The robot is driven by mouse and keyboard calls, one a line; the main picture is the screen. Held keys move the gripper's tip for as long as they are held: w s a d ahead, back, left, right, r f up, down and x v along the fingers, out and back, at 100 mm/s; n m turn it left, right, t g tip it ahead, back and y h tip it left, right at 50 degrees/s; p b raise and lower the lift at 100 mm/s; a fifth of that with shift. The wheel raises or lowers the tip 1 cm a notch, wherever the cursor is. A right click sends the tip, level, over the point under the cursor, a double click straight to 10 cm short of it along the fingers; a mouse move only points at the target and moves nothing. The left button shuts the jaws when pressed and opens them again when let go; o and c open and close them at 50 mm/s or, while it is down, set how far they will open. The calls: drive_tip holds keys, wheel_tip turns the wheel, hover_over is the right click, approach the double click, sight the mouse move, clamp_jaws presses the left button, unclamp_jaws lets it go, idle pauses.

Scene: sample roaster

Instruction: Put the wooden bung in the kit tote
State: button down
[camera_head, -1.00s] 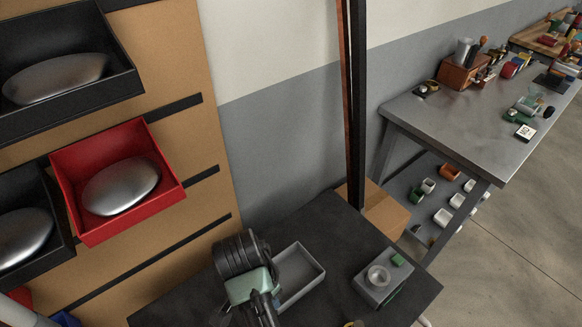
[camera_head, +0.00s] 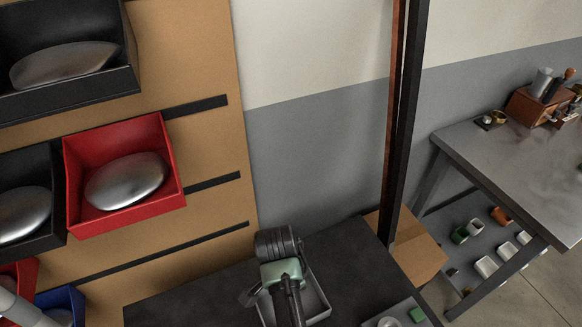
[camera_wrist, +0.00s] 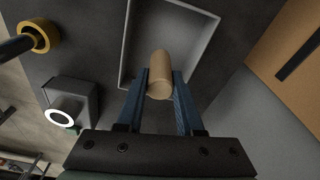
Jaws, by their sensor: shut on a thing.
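The wooden bung (camera_wrist: 160,74) is a tan cylinder in the wrist view. My gripper (camera_wrist: 160,84) is shut on it, with one blue finger on each side. The kit tote appears to be the shallow grey open tray on the dark table, seen in the wrist view (camera_wrist: 192,42) beyond the bung. The bung shows in front of the tray's open inside, near its near end; its height above the floor of the tray is hard to tell. In the head view the tray (camera_head: 323,302) is partly hidden behind my arm, and the bung and fingers are hidden.
A grey box with a white ring (camera_wrist: 60,116) and a yellow-rimmed round thing (camera_wrist: 42,36) lie left of the tray in the wrist view. A dark post (camera_head: 401,130) and a cardboard box (camera_head: 420,248) stand behind the table. A red bin (camera_head: 122,178) hangs at left.

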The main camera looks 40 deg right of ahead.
drive_tip(key=shift+f, duration=1.9)
drive_tip(key=shift+f, duration=0.2)
drive_tip(key=c, duration=0.5)
unclamp_jaws()
drive_tip(key=shift+c, duration=0.2)
drive_tip(key=shift+r, duration=0.1)
drive_tip(key=r, duration=0.4)
drive_tip(key=a+r, duration=0.1)
drive_tip(key=r, duration=0.7)
drive_tip(key=shift+a+r+p, duration=0.1)
drive_tip(key=shift+a+p, duration=0.1)
drive_tip(key=shift+p, duration=0.2)
